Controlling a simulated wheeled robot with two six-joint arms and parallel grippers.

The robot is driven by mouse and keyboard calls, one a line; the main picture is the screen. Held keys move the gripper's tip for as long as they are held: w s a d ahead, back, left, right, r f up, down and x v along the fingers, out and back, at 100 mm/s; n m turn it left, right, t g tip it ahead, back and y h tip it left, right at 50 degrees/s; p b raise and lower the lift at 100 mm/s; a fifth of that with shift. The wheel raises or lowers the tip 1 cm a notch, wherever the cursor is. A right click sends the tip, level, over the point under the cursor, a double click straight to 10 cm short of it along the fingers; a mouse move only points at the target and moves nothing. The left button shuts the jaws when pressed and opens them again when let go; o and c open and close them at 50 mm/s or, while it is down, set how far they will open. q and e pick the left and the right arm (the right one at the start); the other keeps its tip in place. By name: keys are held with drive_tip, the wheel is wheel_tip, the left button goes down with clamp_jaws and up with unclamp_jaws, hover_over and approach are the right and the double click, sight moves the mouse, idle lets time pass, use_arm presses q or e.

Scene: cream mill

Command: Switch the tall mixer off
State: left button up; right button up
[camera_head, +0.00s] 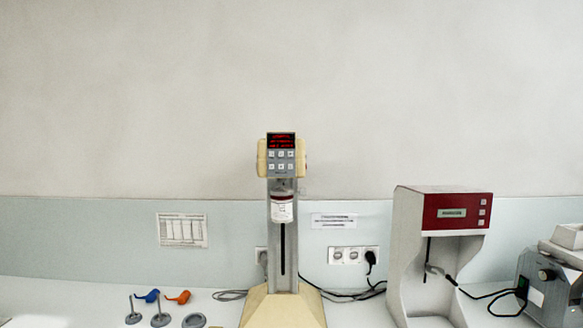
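The tall mixer (283,238) stands on the bench in the middle of the camera_head view. It has a cream head and base and a grey column. Its control panel (281,166) faces me, with rows of small grey buttons below a display (281,141) lit with red text too small to read. A white jar with a dark red lid (282,209) is under the head. Neither of my grippers is in view.
A white and red machine (440,255) stands to the right, with a grey box device (549,285) beyond it. Metal stands with blue (148,296) and orange (179,297) parts sit to the left. Cables lie behind the mixer. The bench at far left looks clear.

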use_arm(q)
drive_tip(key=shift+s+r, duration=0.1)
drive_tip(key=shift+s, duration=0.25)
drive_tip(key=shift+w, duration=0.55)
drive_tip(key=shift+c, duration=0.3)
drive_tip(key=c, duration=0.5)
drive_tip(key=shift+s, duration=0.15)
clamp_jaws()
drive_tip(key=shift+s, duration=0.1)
